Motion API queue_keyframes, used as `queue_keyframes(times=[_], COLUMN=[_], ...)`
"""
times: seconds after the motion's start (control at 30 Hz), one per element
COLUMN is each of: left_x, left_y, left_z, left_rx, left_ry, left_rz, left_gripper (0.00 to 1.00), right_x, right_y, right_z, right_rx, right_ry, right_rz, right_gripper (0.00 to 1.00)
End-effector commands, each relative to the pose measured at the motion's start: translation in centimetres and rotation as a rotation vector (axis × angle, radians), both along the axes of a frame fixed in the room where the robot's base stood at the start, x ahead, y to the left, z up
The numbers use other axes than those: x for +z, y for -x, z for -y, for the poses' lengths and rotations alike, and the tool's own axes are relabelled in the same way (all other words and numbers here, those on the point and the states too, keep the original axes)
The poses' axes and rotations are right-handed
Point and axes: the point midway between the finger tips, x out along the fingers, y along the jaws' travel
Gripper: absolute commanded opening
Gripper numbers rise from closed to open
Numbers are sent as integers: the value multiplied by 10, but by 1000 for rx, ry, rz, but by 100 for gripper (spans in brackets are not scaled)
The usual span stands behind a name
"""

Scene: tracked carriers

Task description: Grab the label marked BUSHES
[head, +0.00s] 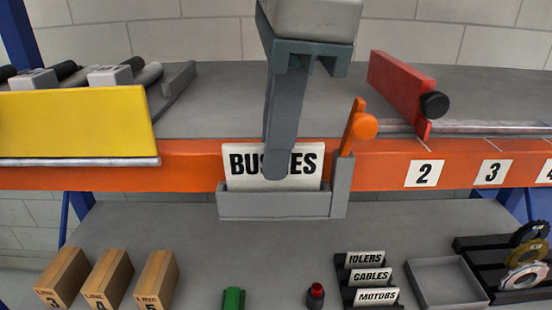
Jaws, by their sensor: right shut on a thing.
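The white label marked BUSHES (242,165) stands upright in a grey holder (272,205) on the front of the orange shelf beam. My right gripper (276,172) comes down from above and is shut on the label at its middle. Its finger covers the letters in the centre of the word. The label's lower edge is hidden behind the holder's front wall. My left gripper is not in view.
An orange lever (358,127) stands at the holder's right end. A yellow panel (75,123) is at left and a red stop (400,88) at right. Below are boxes (110,278), a label rack (370,278) with IDLERS, CABLES and MOTORS, and an empty grey tray (447,283).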

Motion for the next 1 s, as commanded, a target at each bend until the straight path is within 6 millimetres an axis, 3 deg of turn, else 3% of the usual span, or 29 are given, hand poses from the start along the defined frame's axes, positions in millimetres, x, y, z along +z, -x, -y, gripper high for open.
queue_keyframes(times=[0.53, 1.0], left_x=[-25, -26], left_y=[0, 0], left_z=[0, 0], left_rx=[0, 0], left_ry=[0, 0], left_rz=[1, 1], left_gripper=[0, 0], right_x=[75, 87], right_y=[-1, 0], right_z=[-1, 0], right_rx=[-1, 0], right_ry=[-3, -1], right_rz=[2, 1], right_gripper=[0, 0])
